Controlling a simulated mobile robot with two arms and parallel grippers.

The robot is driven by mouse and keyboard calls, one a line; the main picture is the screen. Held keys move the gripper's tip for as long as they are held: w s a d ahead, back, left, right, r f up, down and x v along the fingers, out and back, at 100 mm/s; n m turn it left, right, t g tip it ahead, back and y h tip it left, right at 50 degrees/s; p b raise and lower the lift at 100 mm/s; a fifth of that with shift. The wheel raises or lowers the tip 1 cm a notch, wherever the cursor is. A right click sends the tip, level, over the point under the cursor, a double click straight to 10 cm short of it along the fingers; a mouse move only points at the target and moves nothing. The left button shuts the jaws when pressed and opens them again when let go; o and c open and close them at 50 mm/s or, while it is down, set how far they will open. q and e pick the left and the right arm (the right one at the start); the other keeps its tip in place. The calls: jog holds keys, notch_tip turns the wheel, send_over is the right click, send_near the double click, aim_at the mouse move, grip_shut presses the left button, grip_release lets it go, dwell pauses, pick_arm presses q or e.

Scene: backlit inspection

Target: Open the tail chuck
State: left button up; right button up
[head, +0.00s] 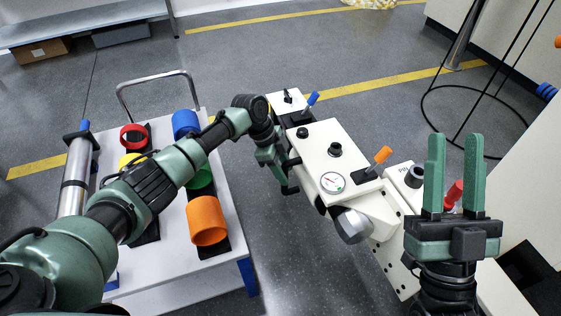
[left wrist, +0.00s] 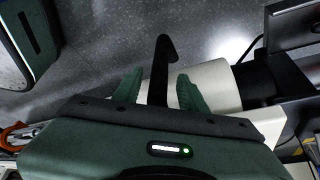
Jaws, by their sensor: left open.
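A white machine (head: 318,152) runs across the middle of the head view. It carries a blue lever (head: 312,100), an orange lever (head: 380,156) and a red lever (head: 454,192). No readable label shows which part is the tail chuck. My left gripper (head: 287,176) is open beside the machine's left side, partly hidden by its own wrist. In the left wrist view, a black hooked bar (left wrist: 161,65) stands between its spread fingers (left wrist: 155,84), with a pale cylinder (left wrist: 213,84) behind; contact is unclear. My right gripper (head: 454,142) is open, fingers up, before the red lever.
A white cart (head: 185,268) at left holds coloured rings, including an orange one (head: 206,220), and a metal cylinder (head: 76,175). A round gauge (head: 332,182) is on the machine. A black wire stand (head: 425,105) is at right. Grey floor lies between cart and machine.

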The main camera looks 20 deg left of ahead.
pick_arm(q)
jog(key=p+v, duration=0.2)
jog(key=v, duration=0.5)
pick_arm(e)
jog(key=w+f+g+h, duration=0.2)
jog(key=w+f+g, duration=0.3)
jog(key=f, duration=0.5)
jog(key=shift+g+h, duration=0.3)
jog(key=shift+g, duration=0.5)
pick_arm(q)
jog(key=shift+r, duration=0.1)
pick_arm(e)
jog(key=shift+f, duration=0.1)
